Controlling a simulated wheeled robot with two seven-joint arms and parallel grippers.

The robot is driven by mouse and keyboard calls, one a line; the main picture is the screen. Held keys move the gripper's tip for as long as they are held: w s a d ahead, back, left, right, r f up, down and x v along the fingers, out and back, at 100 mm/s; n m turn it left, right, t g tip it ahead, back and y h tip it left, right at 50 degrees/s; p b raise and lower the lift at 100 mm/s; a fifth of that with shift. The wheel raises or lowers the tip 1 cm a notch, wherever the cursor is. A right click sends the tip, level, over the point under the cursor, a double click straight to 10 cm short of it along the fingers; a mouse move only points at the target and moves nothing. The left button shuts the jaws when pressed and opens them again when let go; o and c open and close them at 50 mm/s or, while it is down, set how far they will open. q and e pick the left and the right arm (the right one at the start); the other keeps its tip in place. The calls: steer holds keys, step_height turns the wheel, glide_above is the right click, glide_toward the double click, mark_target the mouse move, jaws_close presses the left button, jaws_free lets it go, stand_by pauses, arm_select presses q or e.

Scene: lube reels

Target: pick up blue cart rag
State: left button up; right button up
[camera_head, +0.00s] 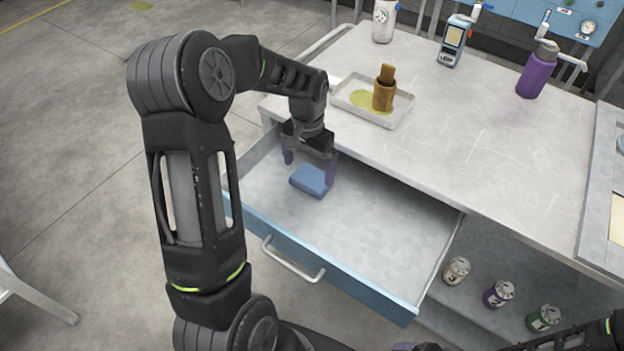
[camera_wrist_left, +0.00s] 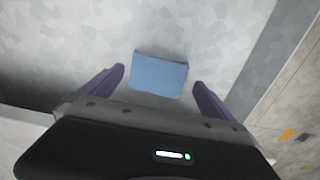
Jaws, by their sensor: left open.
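The blue rag (camera_head: 312,180) is a small folded block lying on the floor of the open drawer (camera_head: 370,218), towards its left end. My left gripper (camera_head: 309,172) is open above the rag, with its purple fingers pointing down. In the left wrist view the rag (camera_wrist_left: 159,75) shows ahead of and between the two open fingers (camera_wrist_left: 160,92), with a gap on each side. The fingers do not appear to touch it.
The drawer's blue front has a metal handle (camera_head: 292,262). The cart top (camera_head: 480,125) above carries a tray (camera_head: 345,88) with a brown container (camera_head: 383,92), a handheld device (camera_head: 455,42) and a purple bottle (camera_head: 537,72). Several cans (camera_head: 498,293) stand below right. The drawer's middle is clear.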

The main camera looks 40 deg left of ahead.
mark_target(310, 179)
arm_select(q)
step_height(310, 179, down, 5)
steer(key=shift+w+f+p, duration=0.1)
steer(key=shift+p, duration=0.45)
steer(key=shift+c, duration=0.6)
steer(key=c, duration=1)
steer(key=shift+r, duration=0.2)
step_height(310, 179, up, 10)
steer(key=shift+f+b, duration=0.1)
steer(key=shift+b, duration=0.5)
